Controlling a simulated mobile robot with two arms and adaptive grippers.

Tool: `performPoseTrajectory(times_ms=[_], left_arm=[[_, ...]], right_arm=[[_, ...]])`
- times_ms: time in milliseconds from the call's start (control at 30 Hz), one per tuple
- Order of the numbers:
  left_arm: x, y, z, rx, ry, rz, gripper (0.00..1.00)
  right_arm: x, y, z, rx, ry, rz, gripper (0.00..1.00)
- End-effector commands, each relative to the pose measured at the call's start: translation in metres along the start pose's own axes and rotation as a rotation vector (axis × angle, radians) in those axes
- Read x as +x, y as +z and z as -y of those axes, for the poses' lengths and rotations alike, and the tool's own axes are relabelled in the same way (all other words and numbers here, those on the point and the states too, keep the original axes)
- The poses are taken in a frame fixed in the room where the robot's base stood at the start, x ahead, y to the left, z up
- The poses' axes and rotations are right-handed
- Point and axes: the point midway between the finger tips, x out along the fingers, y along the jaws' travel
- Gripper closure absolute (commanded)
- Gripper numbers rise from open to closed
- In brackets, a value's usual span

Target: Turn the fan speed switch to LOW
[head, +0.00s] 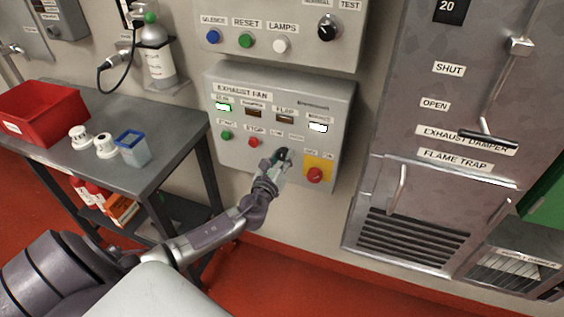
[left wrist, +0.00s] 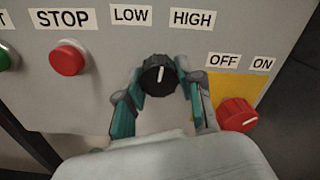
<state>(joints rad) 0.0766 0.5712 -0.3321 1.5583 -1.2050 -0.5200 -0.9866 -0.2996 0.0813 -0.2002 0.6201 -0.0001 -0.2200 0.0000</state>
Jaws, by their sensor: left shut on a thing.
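The fan speed switch is a round black knob (left wrist: 159,76) with a white pointer line, on the grey exhaust fan panel (head: 338,112). In the left wrist view the pointer stands nearly upright, aimed between the LOW label (left wrist: 131,14) and the HIGH label (left wrist: 193,18). My left gripper (left wrist: 160,82) has one finger on each side of the knob and is shut on it. In the head view my left gripper (head: 279,160) is at the panel's lower middle and partly hides the knob. My right gripper is in neither view.
A red STOP button (left wrist: 68,58) is left of the knob. A red OFF/ON switch (left wrist: 238,114) on a yellow plate sits close to the right finger. A grey table (head: 178,130) with a red bin (head: 40,110) stands left; damper doors (head: 425,75) are at right.

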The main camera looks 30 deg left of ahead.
Motion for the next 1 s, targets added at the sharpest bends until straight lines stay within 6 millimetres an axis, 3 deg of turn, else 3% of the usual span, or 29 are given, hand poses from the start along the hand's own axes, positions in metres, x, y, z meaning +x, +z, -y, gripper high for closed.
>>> performPoseTrajectory(times_ms=[500,1000], left_arm=[[0.000,-0.002,0.001,-0.451,0.001,0.000,0.98],[0.000,0.000,0.001,-0.638,0.001,0.000,0.98]], right_arm=[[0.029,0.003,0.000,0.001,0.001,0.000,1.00],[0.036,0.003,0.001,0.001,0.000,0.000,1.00]])
